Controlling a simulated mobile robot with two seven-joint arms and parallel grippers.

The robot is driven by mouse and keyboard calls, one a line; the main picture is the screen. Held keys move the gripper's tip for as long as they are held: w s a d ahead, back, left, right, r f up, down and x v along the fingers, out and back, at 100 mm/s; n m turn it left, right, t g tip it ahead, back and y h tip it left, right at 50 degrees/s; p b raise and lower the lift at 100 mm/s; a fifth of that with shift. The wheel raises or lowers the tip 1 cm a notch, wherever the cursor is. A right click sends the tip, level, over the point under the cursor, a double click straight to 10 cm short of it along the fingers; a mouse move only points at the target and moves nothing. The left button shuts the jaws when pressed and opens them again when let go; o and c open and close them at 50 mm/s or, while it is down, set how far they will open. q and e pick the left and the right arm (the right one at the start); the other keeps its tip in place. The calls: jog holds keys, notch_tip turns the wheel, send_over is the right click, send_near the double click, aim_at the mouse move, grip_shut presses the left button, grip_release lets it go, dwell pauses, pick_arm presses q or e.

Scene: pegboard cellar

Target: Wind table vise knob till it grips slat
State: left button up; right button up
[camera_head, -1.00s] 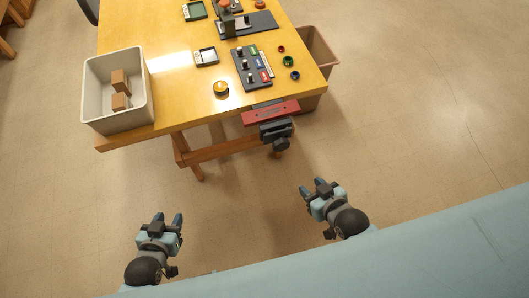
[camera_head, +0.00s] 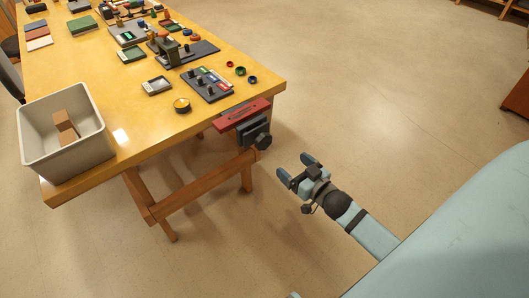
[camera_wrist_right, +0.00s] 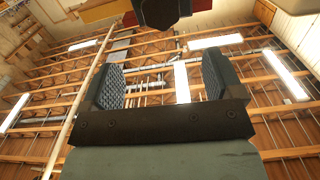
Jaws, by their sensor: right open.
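The table vise (camera_head: 254,132) is a dark grey block on the near edge of the yellow table, with a dark knob (camera_head: 263,142) on its outer side. The red slat (camera_head: 240,115) lies along the table edge at the vise; I cannot tell whether the jaw touches it. My right gripper (camera_head: 297,170) is open and empty, below and to the right of the knob, apart from it. In the right wrist view its two fingers (camera_wrist_right: 163,78) stand wide apart, and a dark vise part (camera_wrist_right: 160,10) shows at the top. My left gripper is out of view.
The yellow table (camera_head: 135,115) carries a grey bin (camera_head: 101,151) with brown blocks, a dark panel with knobs (camera_head: 207,84), a round yellow-topped item (camera_head: 182,105) and small coloured rings. Wooden table legs (camera_head: 200,186) stand below. The floor right of the table is open.

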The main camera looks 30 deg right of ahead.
aim_at(266, 142)
jog(key=w, duration=0.4)
jog(key=w+a, duration=0.1)
jog(key=w, duration=0.4)
jog(key=w+b, duration=0.1)
jog(key=w, duration=0.3)
jog(key=shift+w+a, duration=0.15)
jog(key=shift+w, duration=0.25)
jog(key=c, duration=0.9)
